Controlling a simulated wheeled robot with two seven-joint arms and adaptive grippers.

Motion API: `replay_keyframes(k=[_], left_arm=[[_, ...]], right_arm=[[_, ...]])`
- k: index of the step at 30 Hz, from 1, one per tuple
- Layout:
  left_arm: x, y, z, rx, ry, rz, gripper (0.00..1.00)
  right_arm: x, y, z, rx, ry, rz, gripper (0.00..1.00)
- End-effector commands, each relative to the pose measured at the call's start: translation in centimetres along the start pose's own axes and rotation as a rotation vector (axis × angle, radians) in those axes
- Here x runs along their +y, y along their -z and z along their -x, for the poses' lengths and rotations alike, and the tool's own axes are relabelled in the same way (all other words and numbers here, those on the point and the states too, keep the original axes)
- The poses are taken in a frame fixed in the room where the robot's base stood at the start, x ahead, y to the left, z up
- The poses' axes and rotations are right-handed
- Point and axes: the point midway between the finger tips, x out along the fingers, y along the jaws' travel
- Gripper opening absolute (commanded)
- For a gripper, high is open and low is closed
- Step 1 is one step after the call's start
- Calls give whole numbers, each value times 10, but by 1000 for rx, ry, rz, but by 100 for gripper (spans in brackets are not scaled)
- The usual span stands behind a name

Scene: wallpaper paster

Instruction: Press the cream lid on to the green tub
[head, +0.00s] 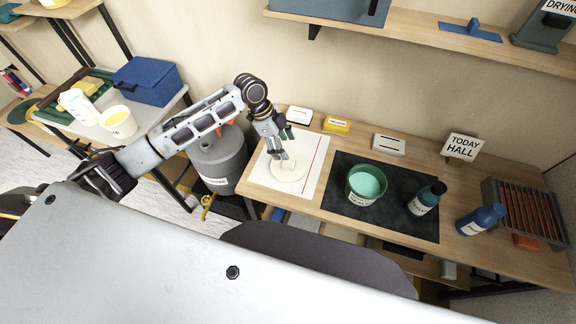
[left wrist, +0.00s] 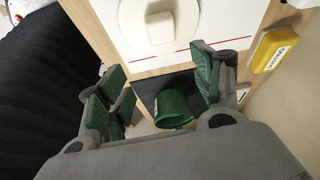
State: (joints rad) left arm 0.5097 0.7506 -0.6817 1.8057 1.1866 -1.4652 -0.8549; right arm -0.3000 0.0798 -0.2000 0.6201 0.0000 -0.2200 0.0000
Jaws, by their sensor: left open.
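The cream lid (head: 290,177) lies on a white sheet with a red line on the wooden table. It is a round disc, and a raised grip shows on it in the left wrist view (left wrist: 158,22). My left gripper (head: 278,156) points down over the lid and partly covers it; whether it touches cannot be told. Its fingers are apart with nothing between them in the left wrist view (left wrist: 158,92). The green tub (head: 352,196) stands uncovered on a black mat, right of the lid, with pale green contents. It also shows in the left wrist view (left wrist: 173,108). My right gripper is not in view.
A yellow box (head: 336,125) and white boxes line the back edge.

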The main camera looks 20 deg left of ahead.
Motion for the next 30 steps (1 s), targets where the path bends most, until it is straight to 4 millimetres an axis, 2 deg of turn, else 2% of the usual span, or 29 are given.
replay_keyframes(k=[6,12,23,30], left_arm=[[-13,-10,27,-2,-23,-56,66],[-16,-14,36,1,-33,-75,66],[-16,-13,36,2,-34,-76,66],[-15,-13,20,4,-35,-75,66]], right_arm=[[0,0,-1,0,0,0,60],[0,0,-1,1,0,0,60],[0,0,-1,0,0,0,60],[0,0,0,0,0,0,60]])
